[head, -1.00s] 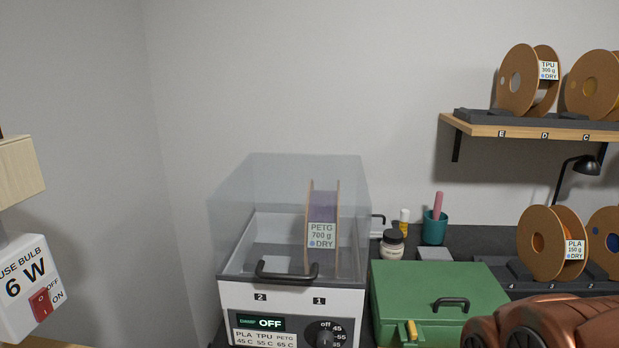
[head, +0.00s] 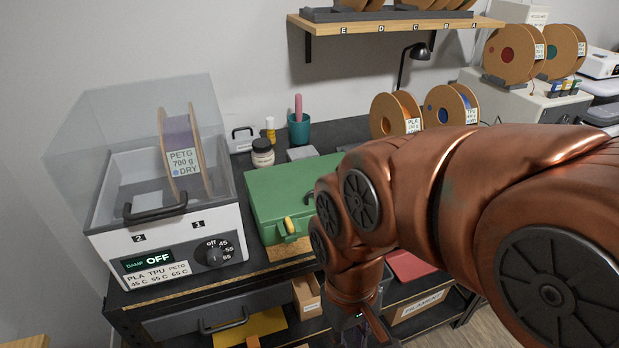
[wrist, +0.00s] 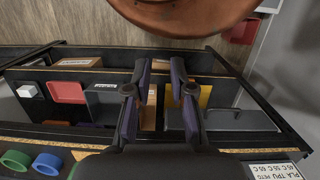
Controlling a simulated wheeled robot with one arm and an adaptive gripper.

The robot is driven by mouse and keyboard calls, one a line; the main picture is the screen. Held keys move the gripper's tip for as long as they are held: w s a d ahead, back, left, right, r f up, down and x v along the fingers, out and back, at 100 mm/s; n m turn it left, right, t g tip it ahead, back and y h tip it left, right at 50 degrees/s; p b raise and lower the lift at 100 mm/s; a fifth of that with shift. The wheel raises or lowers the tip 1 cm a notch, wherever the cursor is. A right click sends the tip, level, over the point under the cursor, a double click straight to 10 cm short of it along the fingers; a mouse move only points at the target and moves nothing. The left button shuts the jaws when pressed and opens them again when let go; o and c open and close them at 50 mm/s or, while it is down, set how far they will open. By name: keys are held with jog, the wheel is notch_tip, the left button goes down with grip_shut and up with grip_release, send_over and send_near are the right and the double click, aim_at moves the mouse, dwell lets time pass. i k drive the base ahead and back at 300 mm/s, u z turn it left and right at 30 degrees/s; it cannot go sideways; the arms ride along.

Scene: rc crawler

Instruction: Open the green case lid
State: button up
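The green case (head: 270,190) sits on the dark bench top, right of the filament dryer, with its lid down. A yellow latch (head: 290,226) is on its front face. The black lid handle is mostly hidden behind my copper arm, which also covers the case's right part. My gripper (head: 358,330) hangs low in front of the bench, mostly cut off by the bottom edge of the head view. In the wrist view my gripper (wrist: 162,72) has its two dark fingers spread apart with nothing between them. It points toward the shelves below the bench top.
The dryer (head: 165,240) with a clear cover stands left of the case. A jar (head: 262,153), a teal cup (head: 299,129) and a grey block (head: 301,154) stand behind the case. A wooden shelf (head: 390,25) hangs above. Open bins fill the lower shelves.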

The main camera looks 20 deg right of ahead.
aim_at(277, 192)
jog(key=u, duration=1.9)
jog(key=k, duration=0.9)
jog(key=u, duration=0.25)
